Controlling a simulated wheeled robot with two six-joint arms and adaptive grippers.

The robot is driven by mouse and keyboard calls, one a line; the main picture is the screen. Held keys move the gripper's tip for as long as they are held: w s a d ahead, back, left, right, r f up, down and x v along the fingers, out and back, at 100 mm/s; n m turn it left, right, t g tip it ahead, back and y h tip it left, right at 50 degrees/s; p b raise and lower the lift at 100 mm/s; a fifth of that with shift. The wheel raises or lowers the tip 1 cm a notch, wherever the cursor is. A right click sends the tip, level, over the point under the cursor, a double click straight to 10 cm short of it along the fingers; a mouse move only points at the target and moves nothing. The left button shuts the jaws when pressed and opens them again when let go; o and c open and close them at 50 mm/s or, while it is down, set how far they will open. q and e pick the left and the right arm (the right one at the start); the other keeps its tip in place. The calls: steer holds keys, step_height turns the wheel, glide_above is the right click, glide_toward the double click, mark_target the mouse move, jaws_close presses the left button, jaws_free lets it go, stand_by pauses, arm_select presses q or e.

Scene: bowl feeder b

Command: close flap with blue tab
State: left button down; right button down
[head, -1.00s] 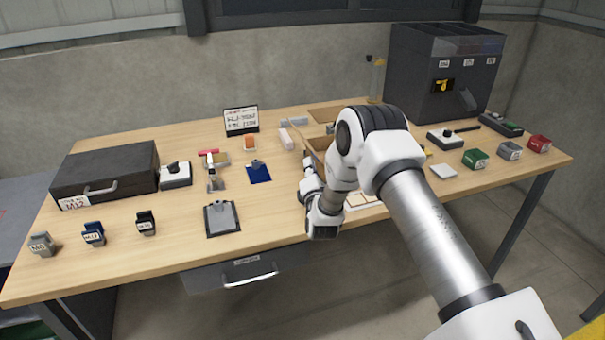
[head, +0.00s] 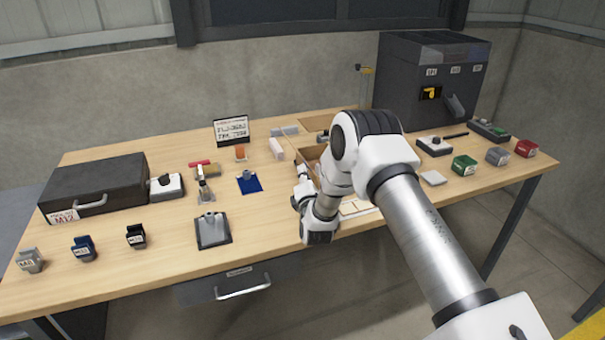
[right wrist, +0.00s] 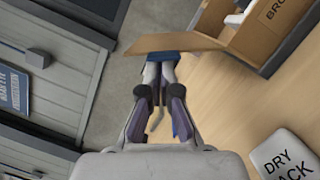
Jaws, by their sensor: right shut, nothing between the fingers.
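A tan flap (right wrist: 190,43) stands out from an open tan box (right wrist: 268,50) in the right wrist view. A blue tab (right wrist: 166,57) shows at the flap's edge, partly covered by my fingers. My right gripper (right wrist: 160,68) is shut and empty. Its fingertips are right at the blue tab; I cannot tell whether they touch it. In the head view my right gripper (head: 304,180) is low over the table, beside the box (head: 311,153), which my right arm mostly hides. The flap and tab cannot be made out there. My left gripper is not in view.
A white block marked DRY (right wrist: 285,158) lies near my right gripper. A blue pad (head: 249,184) and a dark clipboard-like plate (head: 213,232) lie to its left. A black case (head: 95,185) stands at the left, a dark machine (head: 425,85) at the back right.

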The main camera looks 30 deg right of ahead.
steer(key=s+d+m+g+y, duration=0.1)
steer(key=d+m, duration=0.3)
steer(key=m, duration=0.2)
steer(key=s+d+f+m+g+y+b, duration=0.1)
steer(key=d+m+y, duration=0.1)
steer(key=d+m, duration=0.2)
steer(key=s+d+f+m+y+b, duration=0.1)
steer(key=d+m, duration=0.3)
steer(key=m, duration=0.6)
steer(key=shift+d+f+g+y, duration=0.1)
steer(key=shift+d+g+y, duration=0.05)
steer(key=shift+g+y, duration=0.2)
steer(key=shift+d+f+b, duration=0.1)
steer(key=shift+f+b, duration=0.2)
stand_by(0.4)
